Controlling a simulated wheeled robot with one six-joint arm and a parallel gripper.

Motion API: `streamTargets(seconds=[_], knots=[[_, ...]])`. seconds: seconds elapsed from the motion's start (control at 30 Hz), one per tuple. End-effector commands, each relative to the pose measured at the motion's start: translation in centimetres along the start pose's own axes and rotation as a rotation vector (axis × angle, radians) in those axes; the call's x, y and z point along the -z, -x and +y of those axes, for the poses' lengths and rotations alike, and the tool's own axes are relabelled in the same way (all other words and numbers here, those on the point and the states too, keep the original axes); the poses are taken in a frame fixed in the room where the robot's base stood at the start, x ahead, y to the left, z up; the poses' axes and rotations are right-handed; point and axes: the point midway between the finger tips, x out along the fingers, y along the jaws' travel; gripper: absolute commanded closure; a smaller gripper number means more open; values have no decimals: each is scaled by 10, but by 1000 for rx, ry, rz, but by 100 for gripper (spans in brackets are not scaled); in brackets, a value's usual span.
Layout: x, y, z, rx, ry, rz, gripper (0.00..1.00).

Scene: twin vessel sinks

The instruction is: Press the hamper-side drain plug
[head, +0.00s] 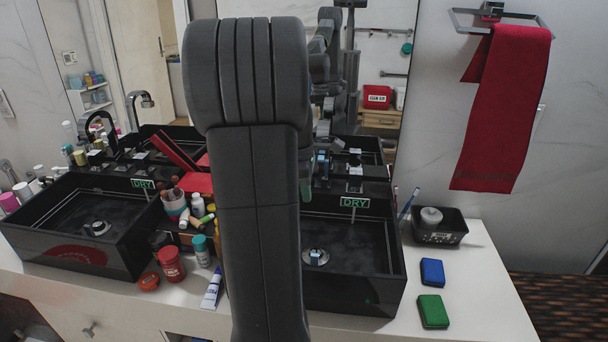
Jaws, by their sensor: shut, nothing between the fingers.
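Two black vessel sinks stand on the counter, the left sink (52,243) and the right sink (388,290). A round drain plug (97,228) sits in the left basin. Another drain plug (316,257), with a pale blue square on top, sits in the right basin beside my arm. I see no clear hamper, so I cannot tell which plug is on its side. My arm fills the middle.
Bottles, jars and a tube (212,288) crowd the counter between the sinks. A small black tray (439,228), a blue block (432,272) and a green block (433,311) lie right of the right sink. A red towel (502,110) hangs on the wall. A mirror stands behind.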

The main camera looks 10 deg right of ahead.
Motion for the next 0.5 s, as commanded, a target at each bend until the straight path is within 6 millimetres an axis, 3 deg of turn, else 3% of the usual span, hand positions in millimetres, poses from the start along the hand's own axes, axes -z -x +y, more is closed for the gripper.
streamTargets(seconds=[0.2,0.5], knots=[[0,36,1,-2,1,0,100],[0,47,1,0,1,0,100]])
